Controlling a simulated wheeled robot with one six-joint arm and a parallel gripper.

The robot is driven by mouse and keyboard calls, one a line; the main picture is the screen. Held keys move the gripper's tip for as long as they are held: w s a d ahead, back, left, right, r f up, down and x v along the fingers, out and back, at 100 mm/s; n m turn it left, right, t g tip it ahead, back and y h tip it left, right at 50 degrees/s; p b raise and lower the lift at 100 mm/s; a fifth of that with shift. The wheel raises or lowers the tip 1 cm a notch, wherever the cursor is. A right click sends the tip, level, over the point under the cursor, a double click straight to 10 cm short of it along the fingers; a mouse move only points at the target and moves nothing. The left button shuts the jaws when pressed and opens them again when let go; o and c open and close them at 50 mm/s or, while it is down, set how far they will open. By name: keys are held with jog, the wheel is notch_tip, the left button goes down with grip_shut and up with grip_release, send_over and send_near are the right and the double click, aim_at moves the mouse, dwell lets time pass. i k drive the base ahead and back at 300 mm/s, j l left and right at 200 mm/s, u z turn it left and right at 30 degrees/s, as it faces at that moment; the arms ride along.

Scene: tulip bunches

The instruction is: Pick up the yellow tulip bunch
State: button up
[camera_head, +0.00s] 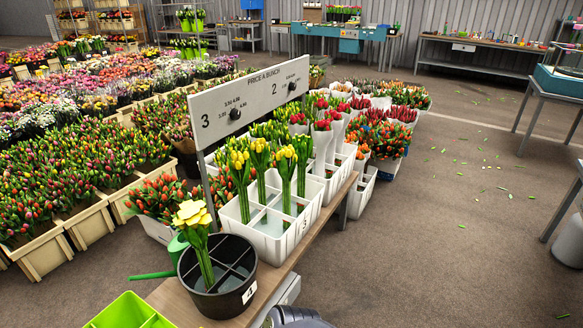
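Several bunches of yellow tulips stand upright in a white divided crate (270,246) on the bench. They include a left bunch (239,172), a middle bunch (260,163) and a front right bunch (286,172). My gripper cannot be made out. Only a dark grey part, probably of my arm, shows at the bottom edge.
A price board (250,98) on a post rises beside the crate. A green watering can (177,247) is left of the bucket, with a lime green divided box (128,312) in front. More white crates of red tulips stand behind. The floor (440,240) at right is mostly clear.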

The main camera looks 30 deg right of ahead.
aim_at(304, 143)
jog(key=i+l+z, duration=0.1)
jog(key=i+l, duration=0.3)
jog(key=l, duration=0.25)
jog(key=i+l+z, duration=0.1)
jog(key=i+l, duration=0.3)
jog(key=l, duration=0.25)
jog(key=i+l+z, duration=0.15)
jog(key=i+l, duration=0.25)
jog(key=l, duration=0.2)
